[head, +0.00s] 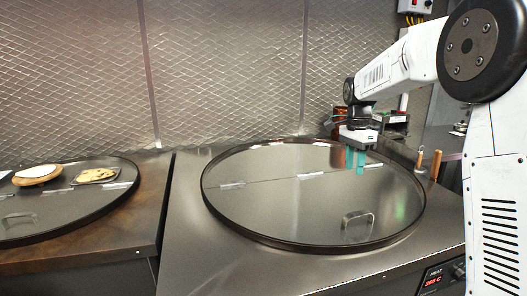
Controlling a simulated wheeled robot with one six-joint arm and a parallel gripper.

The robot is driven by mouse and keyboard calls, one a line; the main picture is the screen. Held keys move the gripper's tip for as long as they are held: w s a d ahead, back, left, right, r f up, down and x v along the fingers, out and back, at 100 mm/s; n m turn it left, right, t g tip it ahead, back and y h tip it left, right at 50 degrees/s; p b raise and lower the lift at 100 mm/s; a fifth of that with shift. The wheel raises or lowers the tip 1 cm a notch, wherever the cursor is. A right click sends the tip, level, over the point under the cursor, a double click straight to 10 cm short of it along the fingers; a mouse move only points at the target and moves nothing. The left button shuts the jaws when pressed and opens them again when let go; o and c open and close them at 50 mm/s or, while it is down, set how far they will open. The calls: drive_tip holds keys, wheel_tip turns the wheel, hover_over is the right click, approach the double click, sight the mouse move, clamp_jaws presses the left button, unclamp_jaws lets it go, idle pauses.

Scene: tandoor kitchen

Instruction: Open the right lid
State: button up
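The right lid (280,205) is a large round metal disc with a dark rim, lying flat on the right counter unit. A hinge line crosses it, with small hinges along it. Its metal handle (358,222) stands on the front half, right of centre. My gripper (355,160) points down above the back right part of the lid, behind and above the handle and apart from it. Its teal fingers are close together with nothing seen held; whether a gap lies between them is too small to tell.
A left lid (75,200) on the neighbouring unit carries a round board (38,174) and a flatbread (96,175). Wooden-handled tools (436,164) stand at the right edge. A control panel (443,277) with a red display is at front right. A metal wall (220,70) rises behind.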

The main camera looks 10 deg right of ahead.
drive_tip(key=s+a+n, duration=0.3)
drive_tip(key=s+n, duration=0.2)
drive_tip(key=s, duration=0.8)
drive_tip(key=s+a+n+t, duration=0.1)
drive_tip(key=s+a+n, duration=0.3)
drive_tip(key=s, duration=0.9)
drive_tip(key=s+a+n+t, duration=0.1)
drive_tip(key=s+a+n, duration=0.2)
drive_tip(key=s+n, duration=0.4)
drive_tip(key=s, duration=0.6)
drive_tip(key=shift+s+a+f, duration=0.2)
drive_tip(key=shift+s+f, duration=0.1)
drive_tip(key=shift+s, duration=0.05)
